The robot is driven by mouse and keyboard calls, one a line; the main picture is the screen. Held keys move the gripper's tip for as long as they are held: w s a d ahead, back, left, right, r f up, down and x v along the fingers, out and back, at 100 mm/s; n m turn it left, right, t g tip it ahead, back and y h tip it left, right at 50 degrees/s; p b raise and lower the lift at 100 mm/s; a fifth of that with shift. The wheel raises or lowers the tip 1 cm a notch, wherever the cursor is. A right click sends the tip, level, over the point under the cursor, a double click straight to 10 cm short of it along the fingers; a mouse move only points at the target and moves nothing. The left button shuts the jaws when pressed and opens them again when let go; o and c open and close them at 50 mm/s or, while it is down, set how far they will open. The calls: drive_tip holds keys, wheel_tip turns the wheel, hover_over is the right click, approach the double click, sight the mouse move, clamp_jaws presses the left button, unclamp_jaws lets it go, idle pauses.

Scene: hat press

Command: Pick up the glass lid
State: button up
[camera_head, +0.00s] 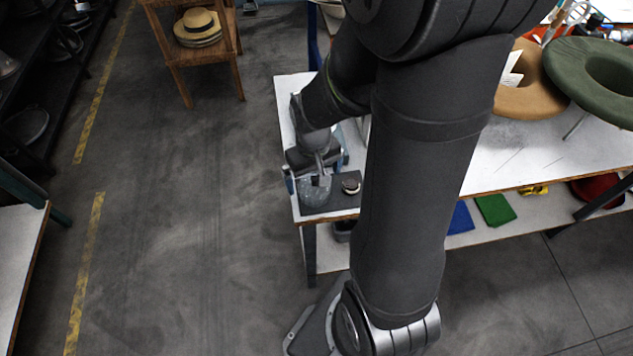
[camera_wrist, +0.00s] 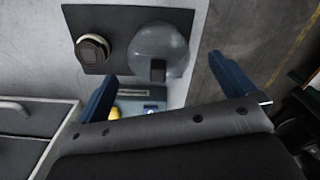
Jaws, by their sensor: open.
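The glass lid (camera_wrist: 150,42) is a clear, round dome on a dark mat (camera_wrist: 118,16) in the wrist view. A dark, blocky piece (camera_wrist: 158,70) shows at its lower edge; I cannot tell whether it is the lid's knob. In the head view the lid (camera_head: 314,193) is at the table's near left corner, partly hidden by my gripper (camera_head: 311,172). My gripper's two blue fingers (camera_wrist: 162,70) are spread apart in the wrist view, one to each side of the lid's lower part. Nothing is held. The exact height above the lid is unclear.
A small round dark-and-pale object (camera_wrist: 92,48) sits on the mat close beside the lid. A blue device (camera_wrist: 142,104) lies near the fingers. The table edge and floor are just beyond the lid. Large tan (camera_head: 528,92) and green (camera_head: 598,72) hats stand to the right.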

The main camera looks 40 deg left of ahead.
sight(314, 186)
drive_tip(key=shift+w+f, duration=0.15)
drive_tip(key=shift+f, duration=2.45)
drive_tip(key=c, duration=1.1)
